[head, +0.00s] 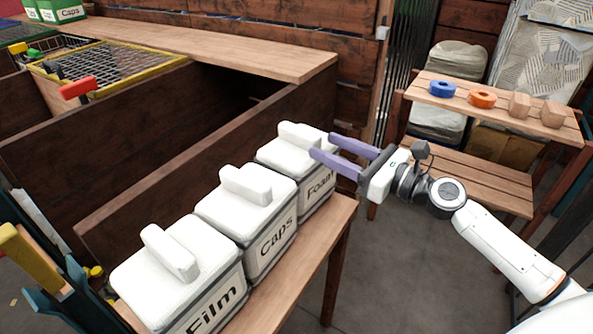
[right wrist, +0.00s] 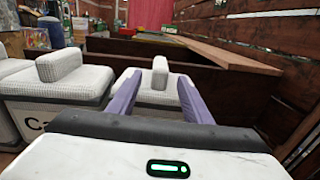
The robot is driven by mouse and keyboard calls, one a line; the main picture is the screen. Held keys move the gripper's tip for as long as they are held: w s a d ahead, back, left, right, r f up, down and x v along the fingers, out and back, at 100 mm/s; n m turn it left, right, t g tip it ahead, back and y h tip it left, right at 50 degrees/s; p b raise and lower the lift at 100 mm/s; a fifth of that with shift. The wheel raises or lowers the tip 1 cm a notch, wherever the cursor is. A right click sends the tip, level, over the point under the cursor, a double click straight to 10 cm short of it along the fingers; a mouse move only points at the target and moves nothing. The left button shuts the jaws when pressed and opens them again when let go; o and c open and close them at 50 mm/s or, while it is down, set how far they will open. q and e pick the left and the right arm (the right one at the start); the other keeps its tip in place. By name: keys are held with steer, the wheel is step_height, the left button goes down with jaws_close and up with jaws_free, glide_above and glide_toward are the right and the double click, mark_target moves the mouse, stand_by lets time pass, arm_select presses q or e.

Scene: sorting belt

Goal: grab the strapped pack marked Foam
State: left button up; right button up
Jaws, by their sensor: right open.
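The pack marked Foam (head: 274,153) is white with a raised grip block on top and stands at the far end of a row of packs on a wooden bench. My right gripper (head: 321,146) is open, its purple fingers reaching to the pack's upper right side. In the right wrist view, the Foam pack's raised block (right wrist: 160,76) shows between the two fingers (right wrist: 157,97); nothing is clamped. I cannot tell whether the fingers touch the pack. The fingers hide part of its top in the head view. My left gripper is not in view.
The pack marked Caps (head: 245,205) and the pack marked Film (head: 180,275) stand nearer on the same bench (head: 310,255). A dark wooden bin wall (head: 215,165) runs behind them. A shelf (head: 430,95) with rings and blocks stands at the right.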

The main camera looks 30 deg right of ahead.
mark_target(299, 128)
steer(key=x, duration=0.3)
steer(key=shift+w+a, duration=0.15)
steer(key=shift+w, duration=0.15)
steer(key=shift+p+x, duration=0.55)
steer(key=shift+x, duration=2.1)
steer(key=shift+r, duration=0.1)
steer(key=shift+c, duration=0.2)
jaws_close()
steer(key=shift+r, duration=0.2)
